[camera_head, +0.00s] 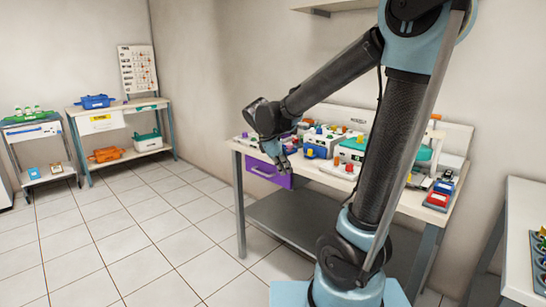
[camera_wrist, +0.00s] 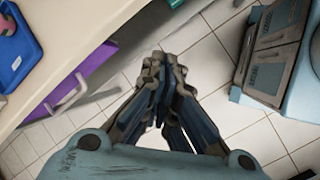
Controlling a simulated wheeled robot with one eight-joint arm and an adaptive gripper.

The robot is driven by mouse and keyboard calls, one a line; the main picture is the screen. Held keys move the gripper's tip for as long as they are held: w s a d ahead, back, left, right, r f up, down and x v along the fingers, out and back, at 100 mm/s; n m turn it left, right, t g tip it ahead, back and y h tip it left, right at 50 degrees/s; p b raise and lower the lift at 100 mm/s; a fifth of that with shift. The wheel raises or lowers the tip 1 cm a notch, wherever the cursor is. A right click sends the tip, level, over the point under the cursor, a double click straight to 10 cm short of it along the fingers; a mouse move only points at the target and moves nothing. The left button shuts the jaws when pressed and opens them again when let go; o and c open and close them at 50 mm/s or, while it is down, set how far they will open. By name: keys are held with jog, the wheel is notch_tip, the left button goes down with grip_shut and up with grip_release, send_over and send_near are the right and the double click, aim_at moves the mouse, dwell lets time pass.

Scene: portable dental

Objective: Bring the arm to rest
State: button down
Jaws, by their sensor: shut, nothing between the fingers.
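My gripper (camera_head: 281,160) hangs at the end of my bent arm, fingers pointing down, in front of the left part of the workbench (camera_head: 325,178). In the wrist view my gripper (camera_wrist: 163,85) has its fingers together with nothing between them. Below the fingertips there is only white tiled floor (camera_wrist: 205,38). The bench's purple drawer (camera_head: 262,173) is behind and left of the gripper. In the wrist view the purple drawer (camera_wrist: 88,80) with its pale handle lies to the left, apart from the fingers.
The bench top carries several coloured boxes and devices, with a red and blue tray (camera_head: 439,195) at its right end. A side table (camera_head: 520,240) stands at the far right. Shelving (camera_head: 122,107) and a small cart (camera_head: 45,175) stand at the left. Floor between is clear.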

jog(key=s+d+f+m+g+y, duration=0.1)
jog(key=s+d+f+m+y, duration=0.1)
jog(key=s+d+m, duration=0.8)
jog(key=s+d+f+m+y, duration=0.1)
jog(key=s+d+f+m, duration=0.1)
jog(key=s, duration=0.3)
jog(key=s+d+f+m+y, duration=0.1)
jog(key=s+d+f+m, duration=0.1)
jog(key=s+f+m, duration=0.2)
jog(key=s+f, duration=0.1)
jog(key=s, duration=0.1)
jog(key=shift+s+d+f+m, duration=0.2)
jog(key=shift+s+d+m, duration=0.1)
jog(key=shift+d+m, duration=0.1)
